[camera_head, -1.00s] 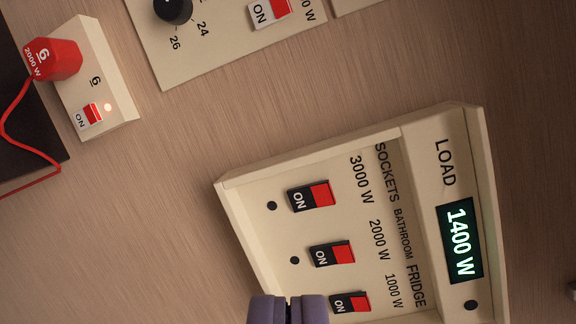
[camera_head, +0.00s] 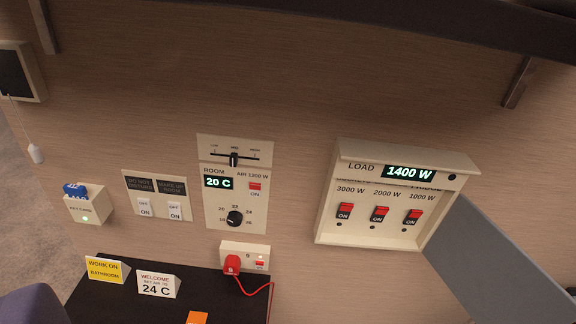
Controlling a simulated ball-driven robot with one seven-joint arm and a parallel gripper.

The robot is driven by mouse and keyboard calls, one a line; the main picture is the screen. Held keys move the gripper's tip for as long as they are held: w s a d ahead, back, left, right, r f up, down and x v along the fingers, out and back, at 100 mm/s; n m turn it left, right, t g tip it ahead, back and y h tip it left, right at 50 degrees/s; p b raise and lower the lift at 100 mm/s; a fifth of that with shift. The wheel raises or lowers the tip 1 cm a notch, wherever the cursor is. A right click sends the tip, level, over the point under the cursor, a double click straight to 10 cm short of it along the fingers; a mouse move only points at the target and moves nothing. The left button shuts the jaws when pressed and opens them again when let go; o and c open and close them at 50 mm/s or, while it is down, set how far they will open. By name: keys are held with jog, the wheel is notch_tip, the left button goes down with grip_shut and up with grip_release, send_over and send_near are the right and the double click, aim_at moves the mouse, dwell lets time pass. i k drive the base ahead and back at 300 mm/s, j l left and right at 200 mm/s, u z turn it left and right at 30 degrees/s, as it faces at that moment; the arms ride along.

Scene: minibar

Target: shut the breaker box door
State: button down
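The breaker box (camera_head: 335,215) is a cream box on the wall, right of the middle. Its upper strip has a lit display reading 1400 W, and below it are three red and black switches. The breaker box door (camera_head: 500,265) is a flat grey panel. It stands open, swung out from the right side of the box, and runs off the lower right of the view. The box front is uncovered. My gripper's fingertips do not show in this view, so its distance to the door cannot be told.
Left of the box are a thermostat panel (camera_head: 246,207), a socket with a red plug (camera_head: 232,264) and a dark counter (camera_head: 120,302) with signs. A dark shelf (camera_head: 400,20) crosses the top. A purple shape (camera_head: 28,306) of unclear nature is at bottom left.

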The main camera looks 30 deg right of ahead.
aim_at(496, 282)
jog(key=k+l, duration=0.25)
jog(key=l, duration=0.15)
jog(key=k+l, duration=0.3)
jog(key=l, duration=0.15)
jog(key=k+l, duration=0.25)
jog(key=l, duration=0.15)
jog(key=k+l, duration=0.3)
jog(key=l, duration=0.15)
jog(key=k+l, duration=0.25)
jog(key=l, duration=0.15)
jog(key=k+l, duration=0.25)
jog(key=l, duration=0.2)
jog(key=k+l, duration=0.3)
jog(key=l+z, duration=0.05)
jog(key=l, duration=0.05)
